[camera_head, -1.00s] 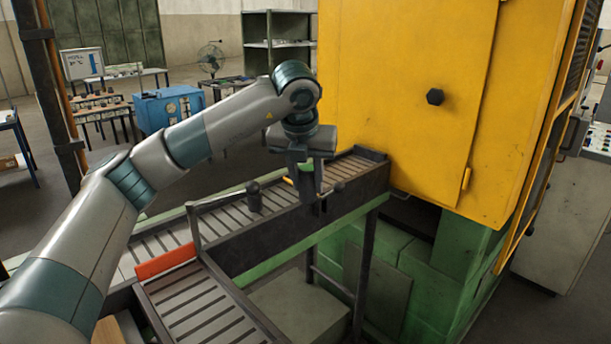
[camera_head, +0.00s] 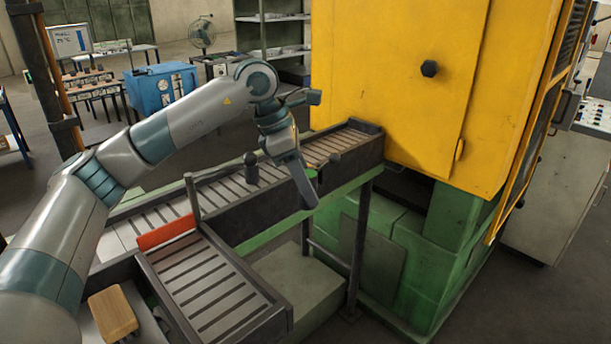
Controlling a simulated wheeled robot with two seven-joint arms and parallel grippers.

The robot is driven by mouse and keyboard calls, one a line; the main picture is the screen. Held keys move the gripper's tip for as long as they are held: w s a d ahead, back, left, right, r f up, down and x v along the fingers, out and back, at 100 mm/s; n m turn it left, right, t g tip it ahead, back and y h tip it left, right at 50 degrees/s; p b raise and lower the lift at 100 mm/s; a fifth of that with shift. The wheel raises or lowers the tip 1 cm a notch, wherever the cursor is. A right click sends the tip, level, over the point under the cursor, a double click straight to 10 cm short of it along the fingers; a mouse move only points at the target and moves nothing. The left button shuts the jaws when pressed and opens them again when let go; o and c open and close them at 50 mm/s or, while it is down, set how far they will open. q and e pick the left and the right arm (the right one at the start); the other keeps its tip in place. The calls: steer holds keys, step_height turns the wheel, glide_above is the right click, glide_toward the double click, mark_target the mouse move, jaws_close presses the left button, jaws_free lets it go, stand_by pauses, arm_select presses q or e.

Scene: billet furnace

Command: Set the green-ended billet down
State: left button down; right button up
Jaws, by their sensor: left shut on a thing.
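My left gripper (camera_head: 303,188) points down and tilts over the near side wall of the roller conveyor (camera_head: 228,192), close to the furnace end. It is shut on the green-ended billet (camera_head: 312,174). Only a small green patch of the billet shows beside the fingers; the rest is hidden behind the gripper. I cannot tell whether the billet touches the conveyor. My right gripper is not in view.
A yellow furnace cabinet (camera_head: 400,80) on a green base stands at the conveyor's right end. A red-orange stop plate (camera_head: 166,234) lies between the conveyor and a lower slatted chute (camera_head: 205,290). A tan block (camera_head: 113,312) is at bottom left.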

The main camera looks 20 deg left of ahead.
arm_select(q)
steer(key=s+d+f+m+g+y, duration=0.1)
steer(key=s+m, duration=0.4)
steer(key=m, duration=0.8)
steer(key=s+d+f+m+g+y, duration=0.2)
steer(key=s+d+m+g+y, duration=0.1)
steer(key=m, duration=1)
steer(key=s+g+y, duration=0.1)
steer(key=s+g, duration=0.1)
steer(key=shift+s+d+m+y, duration=0.3)
steer(key=shift+s+d+m, duration=0.05)
steer(key=shift+d+m, duration=0.05)
steer(key=shift+d+r, duration=0.1)
